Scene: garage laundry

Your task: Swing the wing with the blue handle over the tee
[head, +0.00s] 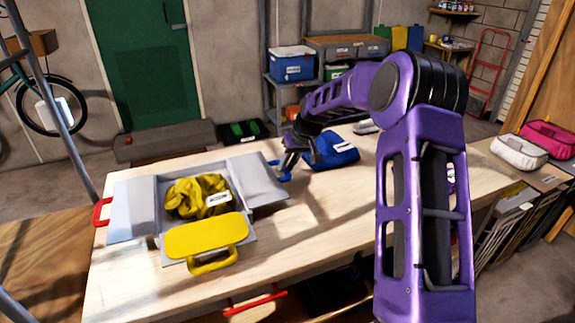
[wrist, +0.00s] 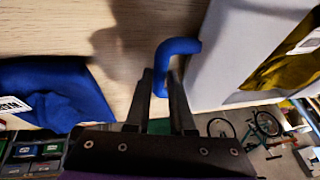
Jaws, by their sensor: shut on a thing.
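The grey folding board lies on the wooden table with a crumpled yellow tee (head: 192,196) on its middle. Its right wing (head: 258,180) lies folded out to the right, and the wing's blue handle (head: 284,172) is at its outer edge. The handle also shows as a bent blue bar in the wrist view (wrist: 180,47). My gripper (head: 287,165) is at that edge, shut on the blue handle, with its two fingers (wrist: 161,75) on either side of it. The left wing (head: 140,208) with a red handle (head: 102,212) is also out flat.
A yellow front flap with a yellow handle (head: 212,262) is at the board's near side. A blue folded cloth (head: 333,151) lies just right of my gripper. The table (head: 300,250) is clear in front and right of the board. A red handle (head: 255,300) shows at its front edge.

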